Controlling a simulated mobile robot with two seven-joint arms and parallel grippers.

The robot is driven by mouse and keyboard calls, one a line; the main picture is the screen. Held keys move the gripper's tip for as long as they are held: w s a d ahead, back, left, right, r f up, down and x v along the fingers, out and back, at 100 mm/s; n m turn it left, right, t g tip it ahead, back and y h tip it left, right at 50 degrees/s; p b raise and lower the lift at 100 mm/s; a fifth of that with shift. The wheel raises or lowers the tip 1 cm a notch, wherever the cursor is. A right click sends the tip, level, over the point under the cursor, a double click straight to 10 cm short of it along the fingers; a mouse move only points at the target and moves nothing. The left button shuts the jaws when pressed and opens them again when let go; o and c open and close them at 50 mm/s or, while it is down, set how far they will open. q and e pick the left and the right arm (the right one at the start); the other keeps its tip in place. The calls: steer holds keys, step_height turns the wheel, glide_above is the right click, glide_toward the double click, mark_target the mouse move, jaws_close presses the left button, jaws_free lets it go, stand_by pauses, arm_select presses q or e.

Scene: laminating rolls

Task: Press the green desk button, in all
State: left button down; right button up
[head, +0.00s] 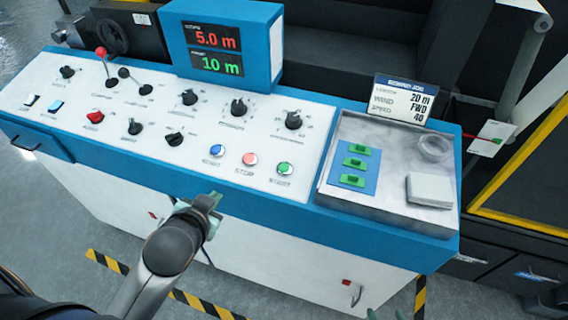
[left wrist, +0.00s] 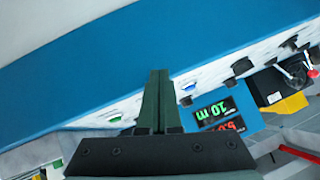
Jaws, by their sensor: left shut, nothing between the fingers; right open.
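The green START button (head: 285,169) sits at the right end of a row of three on the white desk panel, right of the pink-orange STOP button (head: 250,159) and a blue button (head: 217,151). My left gripper (head: 207,202) is shut and empty, near the desk's blue front edge, left of and below the green button, and apart from it. In the left wrist view its closed fingers (left wrist: 158,75) point at the blue front; a small green button (left wrist: 112,119) shows to their left. Only the fingertips of my right gripper (head: 386,315) show at the bottom edge, spread apart.
A display (head: 218,50) reads 5.0 m in red and 10 m in green. A job card (head: 402,98) reads 20 m, FWD, 40. A metal tray (head: 392,195) at right holds green pieces and a white block. Knobs and a red-tipped lever (head: 101,53) stand on the panel.

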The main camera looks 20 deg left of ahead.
arm_select(q)
steer(key=w+d+r+m+t+h, duration=0.15)
steer(key=w+r+m+t, duration=0.35)
steer(key=r, duration=0.6)
steer(key=w+d+r+m+t+h, duration=0.15)
steer(key=w+r+t, duration=0.35)
steer(key=r, duration=0.6)
steer(key=s+d+r+m+g+h, duration=0.1)
steer(key=s+d+r+m+h, duration=0.1)
steer(key=d+r+m+h, duration=0.4)
steer(key=s+d+r+m+g+h, duration=0.25)
steer(key=d+m+h, duration=0.35)
steer(key=m+h, duration=0.45)
steer(key=d+f+m+g+y, duration=0.35)
steer(key=f+m+g, duration=0.55)
steer(key=f+m, duration=0.35)
steer(key=w+a+f+y, duration=0.3)
steer(key=a+f+y, duration=0.1)
steer(key=a+y, duration=0.2)
steer(key=shift+a, duration=0.75)
steer(key=shift+w+f, duration=0.1)
steer(key=shift+f, duration=0.05)
